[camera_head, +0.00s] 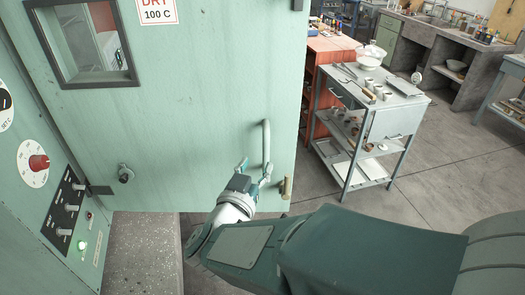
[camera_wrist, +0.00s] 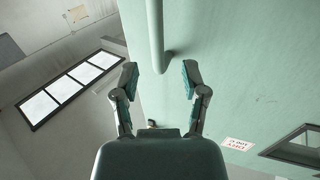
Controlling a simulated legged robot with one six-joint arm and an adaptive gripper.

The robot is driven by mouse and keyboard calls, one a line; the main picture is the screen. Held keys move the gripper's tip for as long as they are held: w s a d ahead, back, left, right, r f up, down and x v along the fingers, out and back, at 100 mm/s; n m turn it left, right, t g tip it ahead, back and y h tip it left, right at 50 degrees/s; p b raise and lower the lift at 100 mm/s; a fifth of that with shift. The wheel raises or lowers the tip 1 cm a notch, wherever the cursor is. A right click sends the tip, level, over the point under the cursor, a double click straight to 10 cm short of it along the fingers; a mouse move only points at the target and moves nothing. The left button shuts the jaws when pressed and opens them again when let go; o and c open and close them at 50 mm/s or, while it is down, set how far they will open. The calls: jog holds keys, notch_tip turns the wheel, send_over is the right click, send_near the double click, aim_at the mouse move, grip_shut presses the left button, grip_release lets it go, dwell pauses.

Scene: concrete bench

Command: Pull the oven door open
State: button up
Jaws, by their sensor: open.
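The pale green oven door (camera_head: 190,110) fills the left half of the head view, with a window near its top. My gripper (camera_head: 255,172) is at the handle's lower end. In the wrist view, my gripper (camera_wrist: 157,80) is open, its two fingers spread wide. The handle (camera_wrist: 155,35) comes down from the top, and its end lies in line with the gap between the fingertips. Neither finger visibly touches it.
A control panel (camera_head: 62,212) with a red knob is on the left. A concrete bench (camera_head: 145,245) is below the door. A grey trolley (camera_head: 385,125) with cups and tools stands at right, with open floor (camera_head: 450,170) around it. A brass-coloured catch (camera_head: 286,188) is at the door's edge.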

jog(key=v, duration=0.6)
jog(key=shift+a, duration=0.1)
jog(key=w+d+r+n+g+y, duration=0.3)
jog(key=w+d+n+g+y, duration=0.15)
jog(key=y, duration=0.45)
jog(key=s+d+f+m+g+h, duration=0.1)
jog(key=s+d+f+g+h, duration=0.1)
jog(key=s+d, duration=0.5)
jog(key=s+d+f+m+g+h, duration=0.1)
jog(key=s+d+f+g+h, duration=0.2)
jog(key=d, duration=0.8)
jog(key=s+g, duration=0.2)
jog(key=s, duration=0.2)
jog(key=shift+f, duration=0.3)
